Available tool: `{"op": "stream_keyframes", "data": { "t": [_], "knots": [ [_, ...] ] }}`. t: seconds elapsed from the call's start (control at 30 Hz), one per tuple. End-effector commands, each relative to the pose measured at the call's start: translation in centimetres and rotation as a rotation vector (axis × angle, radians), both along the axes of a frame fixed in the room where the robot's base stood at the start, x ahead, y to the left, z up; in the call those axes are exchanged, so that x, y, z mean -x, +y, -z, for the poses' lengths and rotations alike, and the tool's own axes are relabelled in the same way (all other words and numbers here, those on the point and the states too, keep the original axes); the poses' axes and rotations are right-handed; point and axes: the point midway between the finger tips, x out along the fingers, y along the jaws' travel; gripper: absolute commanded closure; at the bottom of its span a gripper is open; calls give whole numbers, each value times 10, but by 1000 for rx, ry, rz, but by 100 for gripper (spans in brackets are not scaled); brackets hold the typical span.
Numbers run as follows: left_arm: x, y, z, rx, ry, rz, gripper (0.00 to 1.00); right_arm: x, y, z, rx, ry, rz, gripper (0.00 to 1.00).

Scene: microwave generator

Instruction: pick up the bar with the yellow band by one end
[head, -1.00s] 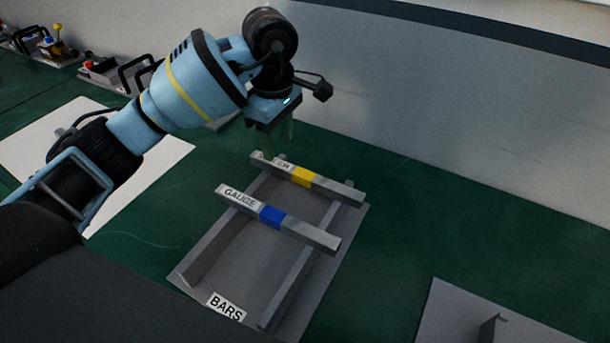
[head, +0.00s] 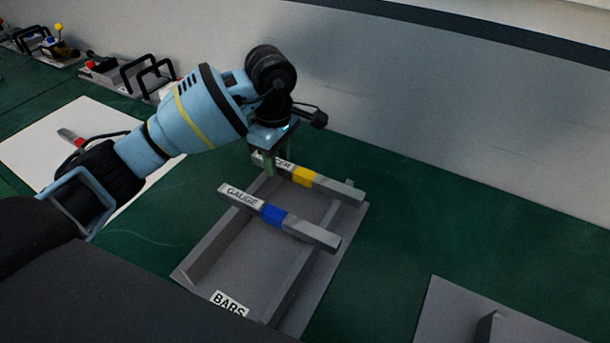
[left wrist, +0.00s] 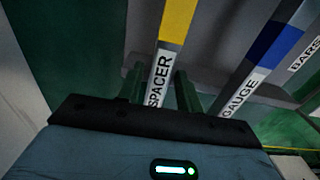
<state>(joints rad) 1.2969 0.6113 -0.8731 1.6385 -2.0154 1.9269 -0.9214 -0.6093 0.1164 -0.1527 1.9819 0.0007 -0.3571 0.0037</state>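The bar with the yellow band (head: 329,184) lies across the far part of the grey rack marked BARS (head: 212,272). In the left wrist view the yellow-band bar (left wrist: 176,24) carries the label SPACER. My left gripper (head: 271,165) points down at the bar's left, labelled end. Its two fingers (left wrist: 159,88) stand apart, one on each side of that end, with small gaps visible. The bar with the blue band (head: 308,231), labelled GAUGE, lies nearer on the same rack. My right gripper is not in view.
A white sheet (head: 40,150) lies on the green table at left, with a small red-and-grey item (head: 72,138) on it. Trays with black handles (head: 140,72) stand at the back left. A grey plate (head: 450,310) is at lower right. A wall runs behind.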

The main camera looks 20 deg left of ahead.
Motion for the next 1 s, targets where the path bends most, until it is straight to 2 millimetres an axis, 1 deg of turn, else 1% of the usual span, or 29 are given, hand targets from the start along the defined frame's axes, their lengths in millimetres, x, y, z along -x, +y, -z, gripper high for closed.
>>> {"op": "stream_keyframes", "data": {
  "t": [0.03, 0.2, 0.27, 0.67, 0.83, 0.97, 1.0],
  "knots": [
    [0, 0, 0, 0, 0, 0, 71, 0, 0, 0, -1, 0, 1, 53],
    [0, 0, 0, 0, 0, 0, 93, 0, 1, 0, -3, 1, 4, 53],
    [0, 0, 0, 0, 0, 0, 100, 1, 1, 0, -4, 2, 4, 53],
    [0, 0, -4, 0, -2, 0, 100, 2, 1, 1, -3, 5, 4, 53],
    [-1, 0, -19, 1, -3, 0, 100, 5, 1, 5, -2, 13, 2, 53],
    [-1, 0, -38, 1, -4, 1, 100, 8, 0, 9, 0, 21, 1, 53],
    [7, 7, -35, -1, 2, -2, 100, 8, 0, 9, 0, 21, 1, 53]
  ]
}}
